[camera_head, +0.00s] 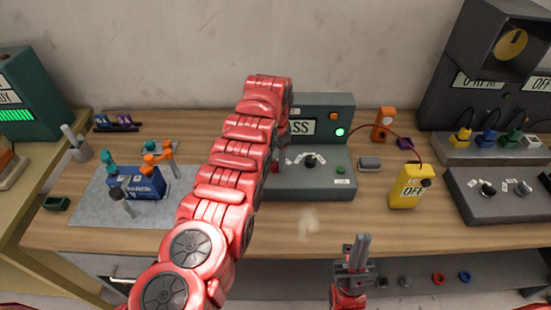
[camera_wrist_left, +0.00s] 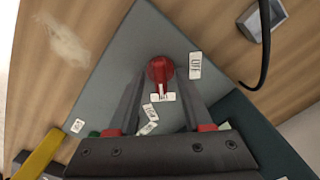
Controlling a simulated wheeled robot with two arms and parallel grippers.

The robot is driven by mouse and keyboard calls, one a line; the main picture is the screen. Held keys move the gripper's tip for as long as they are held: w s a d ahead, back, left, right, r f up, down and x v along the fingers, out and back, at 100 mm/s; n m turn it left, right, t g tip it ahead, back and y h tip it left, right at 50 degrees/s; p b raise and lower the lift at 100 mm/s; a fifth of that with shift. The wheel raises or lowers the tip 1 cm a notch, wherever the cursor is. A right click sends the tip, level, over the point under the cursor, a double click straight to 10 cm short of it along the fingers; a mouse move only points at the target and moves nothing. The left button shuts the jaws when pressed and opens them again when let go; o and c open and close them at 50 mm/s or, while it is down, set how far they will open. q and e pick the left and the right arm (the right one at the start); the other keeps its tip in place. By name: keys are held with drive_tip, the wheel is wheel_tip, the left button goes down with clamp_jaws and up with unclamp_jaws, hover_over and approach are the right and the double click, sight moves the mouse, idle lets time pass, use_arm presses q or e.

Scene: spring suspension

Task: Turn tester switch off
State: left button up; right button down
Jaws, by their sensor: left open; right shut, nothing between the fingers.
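The tester (camera_head: 328,185) is a grey-green console with a lit green lamp and a display on which "SS" shows. My left arm covers its left part in the head view. In the left wrist view a red switch knob (camera_wrist_left: 160,69) stands on the tester's sloping panel (camera_wrist_left: 125,50), with an "OFF" label (camera_wrist_left: 195,66) to its right and another white label just below it. My left gripper (camera_wrist_left: 160,90) is open, its fingers on either side of the knob; I cannot tell if they touch it. My right gripper (camera_head: 358,243) is shut and empty near the table's front edge.
A yellow "OFF" box (camera_head: 408,188) with a red cable stands right of the tester. A grey console (camera_head: 500,205) is at far right. A blue box (camera_head: 137,183) sits on a grey mat (camera_head: 90,208) at left. The table in front of the tester is clear.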

use_arm(q)
drive_tip(key=shift+c, duration=0.3)
clamp_jaws()
